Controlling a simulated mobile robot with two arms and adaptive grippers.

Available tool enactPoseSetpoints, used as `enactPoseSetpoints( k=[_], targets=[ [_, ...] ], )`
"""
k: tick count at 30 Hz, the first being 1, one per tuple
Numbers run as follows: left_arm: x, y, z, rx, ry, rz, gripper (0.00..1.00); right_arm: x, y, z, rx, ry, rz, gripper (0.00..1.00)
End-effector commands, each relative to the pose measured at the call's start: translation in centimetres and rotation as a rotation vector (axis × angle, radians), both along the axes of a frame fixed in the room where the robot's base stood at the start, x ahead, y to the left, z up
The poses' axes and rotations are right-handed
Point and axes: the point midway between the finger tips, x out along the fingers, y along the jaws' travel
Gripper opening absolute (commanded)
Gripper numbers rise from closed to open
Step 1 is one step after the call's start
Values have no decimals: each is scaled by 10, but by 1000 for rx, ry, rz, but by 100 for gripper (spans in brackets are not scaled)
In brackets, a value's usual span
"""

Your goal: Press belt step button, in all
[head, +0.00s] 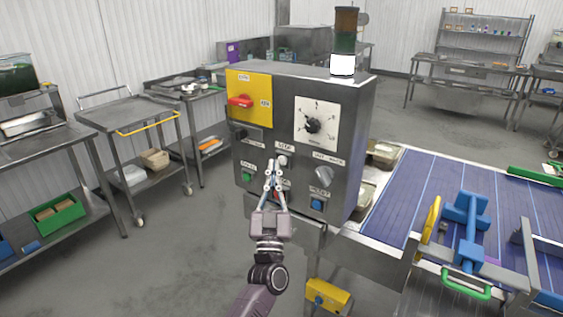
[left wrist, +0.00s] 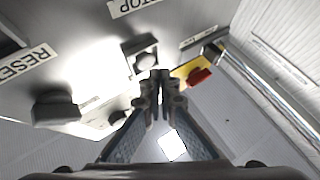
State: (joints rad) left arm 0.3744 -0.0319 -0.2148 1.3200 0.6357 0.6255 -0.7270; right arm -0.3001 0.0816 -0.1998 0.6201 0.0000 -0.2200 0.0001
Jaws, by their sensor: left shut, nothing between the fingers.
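The grey control box (head: 262,146) stands in the middle of the head view, with several labelled buttons and knobs on its front. A pale round button (head: 283,160) sits mid-panel under a small label too blurred to read surely. My left gripper (head: 275,165) is shut and empty, its fingertips pointing up at the panel just beside and below that button. In the left wrist view a pale button in a square housing (left wrist: 145,60) lies just beyond the closed fingertips (left wrist: 160,78); I cannot tell whether they touch. My right gripper is not in view.
The panel also has a green button (head: 247,177), a blue button (head: 317,205), a red switch (head: 240,101) and a black dial (head: 312,125). A blue conveyor belt (head: 415,190) runs at right. A yellow box (head: 328,297) is low in front. Carts stand left.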

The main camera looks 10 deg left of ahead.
Motion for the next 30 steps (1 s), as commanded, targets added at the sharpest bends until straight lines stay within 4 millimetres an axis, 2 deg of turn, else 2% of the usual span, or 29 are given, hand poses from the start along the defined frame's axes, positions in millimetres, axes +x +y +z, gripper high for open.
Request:
enactPoseSetpoints(
  k=[10, 30],
  targets=[
    [8, -3, 0, -2, 0, 0, 0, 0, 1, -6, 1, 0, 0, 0],
    [11, -4, 0, 0, -1, 0, 0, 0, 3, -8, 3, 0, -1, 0]
  ],
)
